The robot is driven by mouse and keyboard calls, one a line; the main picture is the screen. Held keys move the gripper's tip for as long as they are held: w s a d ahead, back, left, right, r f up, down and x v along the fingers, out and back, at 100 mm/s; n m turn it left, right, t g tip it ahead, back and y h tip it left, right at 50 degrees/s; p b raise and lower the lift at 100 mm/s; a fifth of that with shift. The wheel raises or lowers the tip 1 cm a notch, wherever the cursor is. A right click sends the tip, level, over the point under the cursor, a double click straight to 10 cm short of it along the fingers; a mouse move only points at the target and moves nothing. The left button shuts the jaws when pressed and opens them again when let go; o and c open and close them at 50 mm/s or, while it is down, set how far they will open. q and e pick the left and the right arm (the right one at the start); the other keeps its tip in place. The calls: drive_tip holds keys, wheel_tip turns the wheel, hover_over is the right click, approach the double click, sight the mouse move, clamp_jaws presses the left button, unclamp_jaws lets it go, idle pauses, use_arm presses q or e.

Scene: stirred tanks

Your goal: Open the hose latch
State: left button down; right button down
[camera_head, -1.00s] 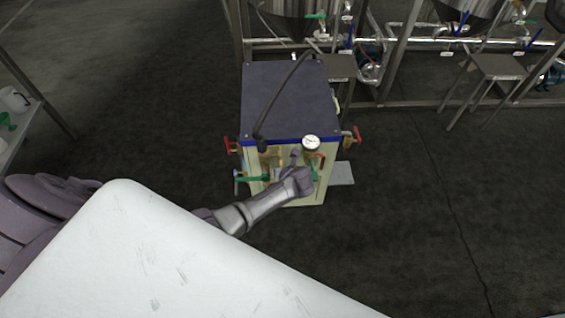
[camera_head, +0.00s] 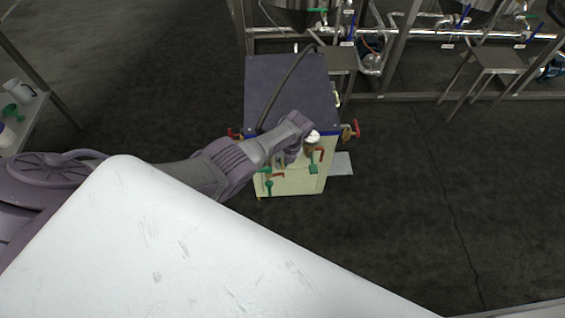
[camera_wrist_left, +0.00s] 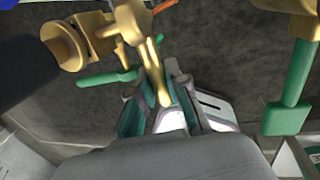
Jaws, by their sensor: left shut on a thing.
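A cream box unit (camera_head: 290,182) with a dark top (camera_head: 285,85) stands on the floor. A black hose (camera_head: 285,85) runs over its top and ends near the front. My left gripper (camera_head: 287,157) is at the upper front face. In the left wrist view, the fingers of my left gripper (camera_wrist_left: 160,98) are shut on a slim brass latch lever (camera_wrist_left: 154,72). The lever hangs from a brass fitting (camera_wrist_left: 65,42) beside the black hose (camera_wrist_left: 28,72). In the head view my arm hides the latch. My right gripper is not in view.
Green valve handles (camera_wrist_left: 292,88) flank the latch closely. A gauge (camera_head: 313,137) and red-handled side valves (camera_head: 353,130) sit on the unit. A white surface (camera_head: 170,240) fills the foreground. Tanks and steel frames stand behind.

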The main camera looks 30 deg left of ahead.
use_arm(q)
drive_tip(key=shift+r, duration=0.2)
idle(0.3)
drive_tip(key=c, duration=1.4)
unclamp_jaws()
drive_tip(key=v, duration=1.2)
drive_tip(key=shift+w+a, duration=0.25)
drive_tip(key=shift+w, duration=0.05)
